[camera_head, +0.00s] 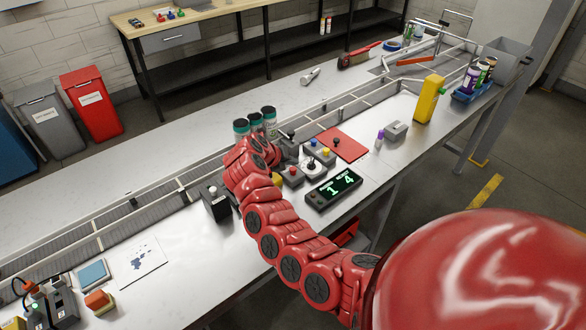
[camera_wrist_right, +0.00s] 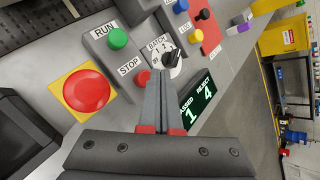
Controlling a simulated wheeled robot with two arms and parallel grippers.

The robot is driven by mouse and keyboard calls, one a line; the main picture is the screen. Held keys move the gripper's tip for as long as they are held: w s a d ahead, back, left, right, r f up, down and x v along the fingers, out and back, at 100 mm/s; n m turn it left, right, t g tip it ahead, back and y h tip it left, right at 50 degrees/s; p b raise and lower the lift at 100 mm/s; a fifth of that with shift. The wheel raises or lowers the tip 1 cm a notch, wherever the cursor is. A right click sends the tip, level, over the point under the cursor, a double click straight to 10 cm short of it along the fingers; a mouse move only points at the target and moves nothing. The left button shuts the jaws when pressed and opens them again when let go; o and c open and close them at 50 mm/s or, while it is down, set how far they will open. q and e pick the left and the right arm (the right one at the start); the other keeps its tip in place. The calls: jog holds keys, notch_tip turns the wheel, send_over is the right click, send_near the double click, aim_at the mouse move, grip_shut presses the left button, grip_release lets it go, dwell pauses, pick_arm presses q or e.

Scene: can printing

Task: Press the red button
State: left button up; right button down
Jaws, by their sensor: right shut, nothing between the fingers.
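In the wrist view a large round red button (camera_wrist_right: 87,91) sits on a yellow square plate at the left. A smaller red button (camera_wrist_right: 142,78) marked STOP is on a grey box, beside a green button (camera_wrist_right: 117,39) marked RUN. My right gripper (camera_wrist_right: 160,73) is shut and empty. Its fingertips appear close to the STOP button, just right of it in the picture; I cannot tell whether they touch it. In the head view my red right arm reaches over the control panel and hides part of it. My left gripper is not in view.
A black knob (camera_wrist_right: 172,59) and a display (camera_head: 334,187) reading 1 and 4 are close by. Cans with green tops (camera_head: 269,115) stand behind my arm.

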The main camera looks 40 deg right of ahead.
aim_at(292, 172)
jog(key=shift+r+p, duration=0.8)
jog(key=shift+r, duration=1.8)
jog(key=shift+f, duration=0.1)
